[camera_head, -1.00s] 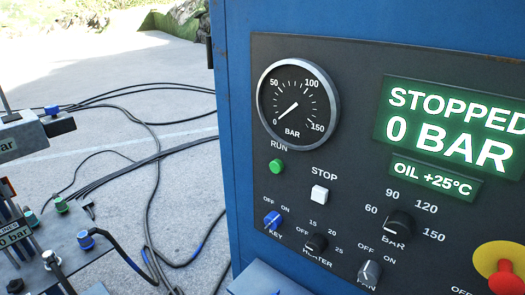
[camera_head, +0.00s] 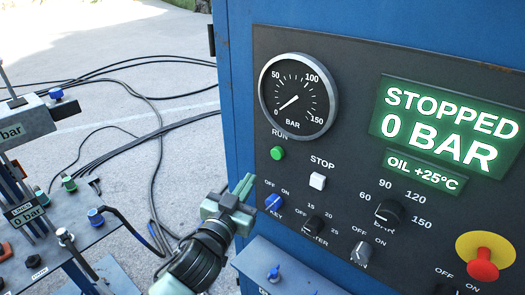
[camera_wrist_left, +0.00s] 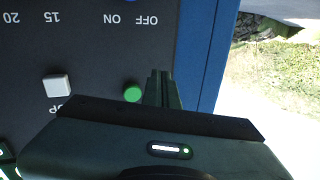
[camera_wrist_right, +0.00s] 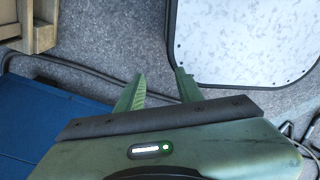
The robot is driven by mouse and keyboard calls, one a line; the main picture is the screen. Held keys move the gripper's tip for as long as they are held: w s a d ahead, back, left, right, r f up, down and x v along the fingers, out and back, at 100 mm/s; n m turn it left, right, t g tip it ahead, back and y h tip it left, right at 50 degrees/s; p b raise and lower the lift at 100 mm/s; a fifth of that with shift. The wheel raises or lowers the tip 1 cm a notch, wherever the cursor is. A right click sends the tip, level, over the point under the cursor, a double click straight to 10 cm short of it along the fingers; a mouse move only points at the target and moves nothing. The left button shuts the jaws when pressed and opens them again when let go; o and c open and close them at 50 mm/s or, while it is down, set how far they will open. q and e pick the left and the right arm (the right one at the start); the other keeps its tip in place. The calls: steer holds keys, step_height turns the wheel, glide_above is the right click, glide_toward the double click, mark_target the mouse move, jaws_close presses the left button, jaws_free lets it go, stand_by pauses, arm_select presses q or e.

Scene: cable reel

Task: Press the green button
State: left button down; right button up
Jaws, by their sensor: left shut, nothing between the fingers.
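The green button (camera_head: 277,153) sits under the RUN label on the dark control panel (camera_head: 345,50), below the pressure gauge. My left gripper (camera_head: 246,183) is shut and empty, in front of the panel's left edge, below and left of the green button and apart from it in the head view. In the left wrist view the green button (camera_wrist_left: 132,94) shows just left of the shut fingertips (camera_wrist_left: 160,78). My right gripper (camera_wrist_right: 158,84) is seen only in its own wrist view, with its fingers apart and nothing between them. The display reads STOPPED, 0 BAR.
The white STOP button (camera_head: 317,181) is right of the green one. The blue KEY switch (camera_head: 274,203) is close to my left gripper. A red emergency knob (camera_head: 483,263) is at lower right. A blue ledge (camera_head: 285,262) juts out below. Hoses (camera_head: 155,150) lie on the floor at left.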

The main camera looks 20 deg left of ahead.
arm_select(q)
steer(key=d+r+m+t+h, duration=0.1)
steer(key=d+r+m+h, duration=0.1)
steer(key=r, duration=0.3)
steer(key=d+r+m+t+h, duration=0.1)
steer(key=d+r+m+h, duration=0.1)
steer(key=r+h, duration=0.3)
steer(key=d+r+m+h, duration=0.3)
steer(key=r, duration=0.3)
steer(key=shift+w+r+m+t, duration=0.1)
steer(key=shift+w+m+t, duration=0.2)
steer(key=shift+t, duration=0.1)
steer(key=s+d+r+m+g+h, duration=0.45)
steer(key=d+m+g+h, duration=0.25)
steer(key=m+g+h, duration=0.45)
steer(key=w+a+f+g+y, duration=0.1)
steer(key=a+f+g+y, duration=0.1)
steer(key=a+y, duration=0.6)
steer(key=a+f+g+y, duration=0.3)
steer(key=a+f+y, duration=0.2)
steer(key=a+y, duration=0.3)
steer(key=shift+w+a, duration=0.35)
steer(key=shift+a, duration=0.9)
arm_select(e)
steer(key=shift+s+a, duration=0.15)
steer(key=shift+s, duration=0.3)
arm_select(q)
steer(key=shift+d+g, duration=0.1)
steer(key=shift+g, duration=0.15)
